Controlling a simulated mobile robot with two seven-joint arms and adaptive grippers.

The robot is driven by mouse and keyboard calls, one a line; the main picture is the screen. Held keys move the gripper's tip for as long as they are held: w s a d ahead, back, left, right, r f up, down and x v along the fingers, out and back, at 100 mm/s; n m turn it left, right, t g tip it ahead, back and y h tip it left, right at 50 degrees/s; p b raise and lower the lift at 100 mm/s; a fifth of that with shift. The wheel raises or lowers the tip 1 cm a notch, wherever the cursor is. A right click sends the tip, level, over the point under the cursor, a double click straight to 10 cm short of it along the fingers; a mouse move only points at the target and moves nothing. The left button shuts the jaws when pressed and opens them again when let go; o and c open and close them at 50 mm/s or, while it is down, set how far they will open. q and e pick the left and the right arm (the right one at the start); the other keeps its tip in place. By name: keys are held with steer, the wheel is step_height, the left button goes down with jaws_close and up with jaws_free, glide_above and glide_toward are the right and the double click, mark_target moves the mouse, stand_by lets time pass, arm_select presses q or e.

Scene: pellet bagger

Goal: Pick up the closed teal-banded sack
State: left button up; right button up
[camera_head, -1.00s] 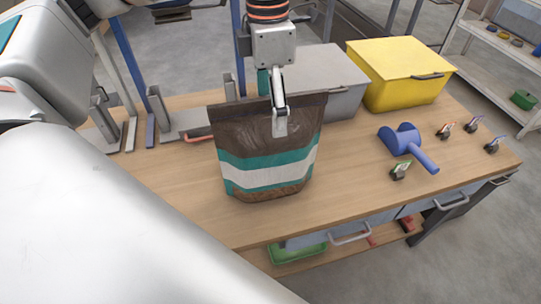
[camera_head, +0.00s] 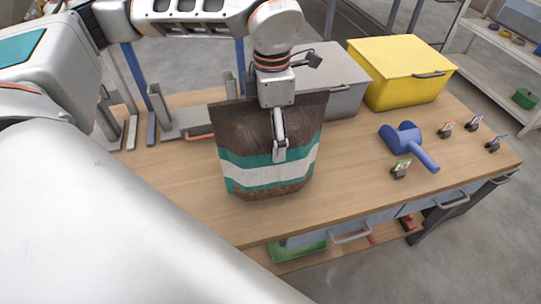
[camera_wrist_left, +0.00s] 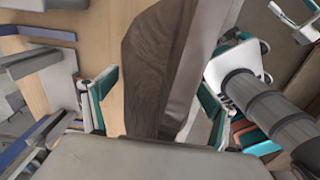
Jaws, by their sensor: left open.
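The closed sack (camera_head: 262,135) stands upright on the wooden table, brown with teal and white bands. My left gripper (camera_head: 279,153) reaches down over its top edge. One finger shows in front of the sack's face, low against the upper teal band; the other is hidden behind it. In the left wrist view the brown sack (camera_wrist_left: 150,65) lies between the two spread, teal-padded fingers of the left gripper (camera_wrist_left: 157,100). The gripper is open around the sack, with a gap visible on the left finger's side. My right gripper is not in view.
A grey bin (camera_head: 335,75) and a yellow lidded bin (camera_head: 405,75) stand behind the sack to the right. A blue scoop (camera_head: 408,145) and several small tagged clips (camera_head: 400,169) lie on the right. A metal fixture (camera_head: 185,120) stands to the left. The table's front is clear.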

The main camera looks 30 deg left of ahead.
arm_select(q)
steer(key=c, duration=1.7)
steer(key=shift+r, duration=0.1)
